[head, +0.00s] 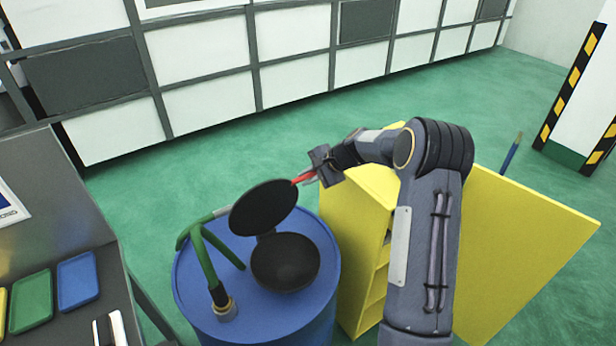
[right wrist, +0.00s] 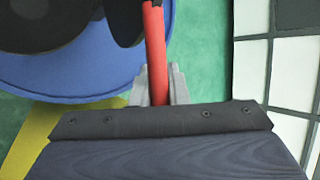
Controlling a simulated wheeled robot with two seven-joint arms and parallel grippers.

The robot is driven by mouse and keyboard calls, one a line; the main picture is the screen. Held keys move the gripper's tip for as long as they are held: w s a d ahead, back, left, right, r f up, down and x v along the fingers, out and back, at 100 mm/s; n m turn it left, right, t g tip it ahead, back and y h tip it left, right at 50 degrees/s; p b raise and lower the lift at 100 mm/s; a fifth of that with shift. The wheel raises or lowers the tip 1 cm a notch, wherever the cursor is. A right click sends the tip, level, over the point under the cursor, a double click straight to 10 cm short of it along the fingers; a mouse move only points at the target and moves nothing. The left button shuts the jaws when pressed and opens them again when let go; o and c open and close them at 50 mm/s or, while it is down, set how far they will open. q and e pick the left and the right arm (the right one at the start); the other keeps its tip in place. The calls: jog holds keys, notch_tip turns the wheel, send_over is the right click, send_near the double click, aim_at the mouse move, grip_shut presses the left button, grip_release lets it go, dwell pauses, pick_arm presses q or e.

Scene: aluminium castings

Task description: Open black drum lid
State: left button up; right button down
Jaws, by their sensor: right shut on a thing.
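A blue drum (head: 318,290) stands in the lower middle of the head view. On its top is a round black opening or bowl (head: 285,262). The black lid (head: 264,207) is raised and tilted up behind it. My right gripper (head: 312,174) is shut on a red handle (head: 302,178) at the lid's upper right edge. In the right wrist view the red handle (right wrist: 155,50) runs between the grey fingers (right wrist: 160,88), with the blue drum (right wrist: 70,82) beyond. My left gripper is not in view.
A green pipe (head: 204,255) rises from the drum top, left of the lid. A yellow cabinet (head: 365,195) with an open door (head: 525,235) stands close on the right. A dark table with green (head: 31,302) and blue (head: 77,281) trays is at left. Green floor behind is clear.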

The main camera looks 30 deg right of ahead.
jog(key=shift+s+f, duration=0.1)
jog(key=shift+f, duration=0.15)
jog(key=c, duration=1.4)
grip_release()
jog(key=shift+r, duration=0.1)
jog(key=b+v, duration=0.2)
jog(key=v, duration=0.4)
jog(key=shift+s+d+r, duration=0.15)
jog(key=shift+r, duration=0.1)
jog(key=shift+s+d+r, duration=0.2)
jog(key=shift+s+r, duration=0.1)
jog(key=shift+r, duration=0.15)
